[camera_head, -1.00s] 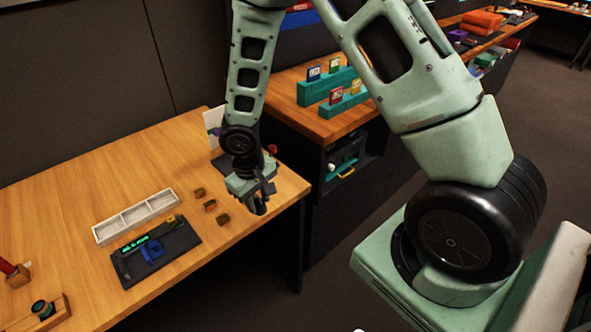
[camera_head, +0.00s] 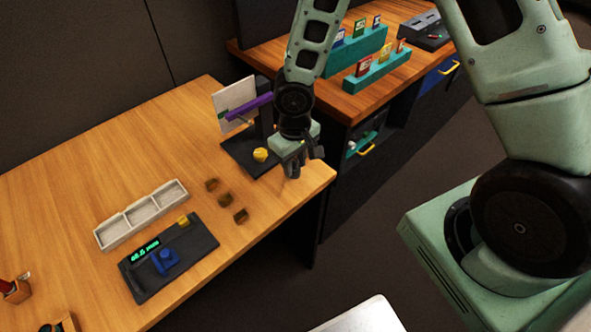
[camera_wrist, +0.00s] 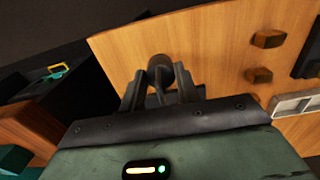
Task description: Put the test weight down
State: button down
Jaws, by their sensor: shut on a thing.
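My gripper (camera_head: 292,172) hangs over the right end of the wooden table (camera_head: 90,165), near its edge. In the wrist view my gripper (camera_wrist: 158,88) is shut on a dark grey rounded piece, which I take for the test weight (camera_wrist: 160,68). Its far end sticks out between the fingers and its lower part is hidden. In the head view I cannot make it out from the dark fingers. I cannot tell how high it is above the wood.
Small brown blocks (camera_head: 225,200) stand in a row left of my gripper. A white tray (camera_head: 142,215) and black panel (camera_head: 167,258) lie further left.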

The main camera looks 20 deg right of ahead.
aim_at(295, 167)
jog(key=shift+f, duration=1.6)
jog(key=shift+f, duration=0.15)
jog(key=c, duration=1)
grip_release()
notch_tip(295, 167, up, 12)
jog(key=shift+a+r+p, duration=0.1)
jog(key=shift+p, duration=0.5)
jog(key=s+a+r+n, duration=0.1)
jog(key=s+a+r, duration=0.1)
jog(key=s+r, duration=0.2)
jog(key=s+a+r+n, duration=0.1)
jog(key=s+a+r, duration=0.1)
jog(key=s+r, duration=0.3)
jog(key=s+a+r+n, duration=0.2)
jog(key=s+r, duration=0.3)
jog(key=s, duration=0.6)
jog(key=shift+a+r+y, duration=0.1)
jog(key=shift+r+y, duration=0.1)
jog(key=shift+y, duration=0.1)
